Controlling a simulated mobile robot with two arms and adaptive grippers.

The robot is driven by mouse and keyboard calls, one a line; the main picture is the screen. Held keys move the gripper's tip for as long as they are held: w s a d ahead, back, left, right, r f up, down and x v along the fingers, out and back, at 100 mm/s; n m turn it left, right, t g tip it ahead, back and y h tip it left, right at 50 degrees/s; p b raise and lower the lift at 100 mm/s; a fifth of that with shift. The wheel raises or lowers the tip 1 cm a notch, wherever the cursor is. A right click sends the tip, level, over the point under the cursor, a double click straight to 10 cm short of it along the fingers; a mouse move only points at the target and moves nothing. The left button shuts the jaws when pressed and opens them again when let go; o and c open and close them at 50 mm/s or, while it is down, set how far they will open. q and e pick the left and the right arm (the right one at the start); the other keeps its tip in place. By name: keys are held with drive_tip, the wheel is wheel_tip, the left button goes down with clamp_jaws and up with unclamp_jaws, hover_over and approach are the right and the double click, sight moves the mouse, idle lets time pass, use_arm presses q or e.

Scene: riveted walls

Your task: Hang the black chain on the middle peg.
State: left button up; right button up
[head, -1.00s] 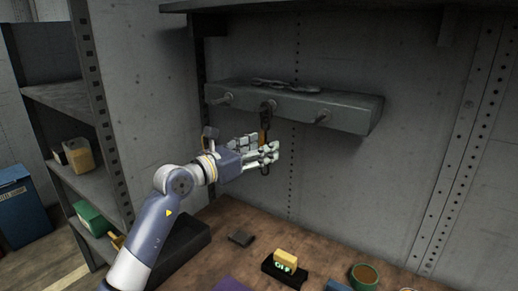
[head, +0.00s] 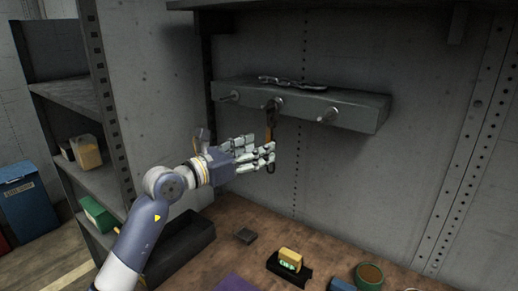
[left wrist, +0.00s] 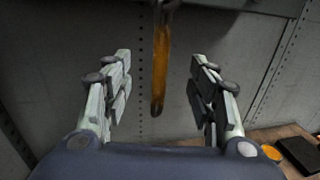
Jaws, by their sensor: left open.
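A grey rail (head: 362,112) on the back wall carries three pegs. From the middle peg (head: 278,102) hangs a narrow strip (head: 269,132), dark at the top and bottom and orange-brown between; I cannot tell whether it is part of the black chain. It also shows in the left wrist view (left wrist: 160,62), hanging between the fingers, apart from both. My left gripper (head: 268,152) is open around its lower part, below the rail. My right gripper is out of view.
The left peg (head: 234,96) and right peg (head: 328,115) look bare. A shelf unit (head: 75,92) stands at left.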

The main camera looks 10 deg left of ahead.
use_arm(q)
drive_tip(key=shift+b+v, duration=0.4)
drive_tip(key=shift+v, duration=2.4)
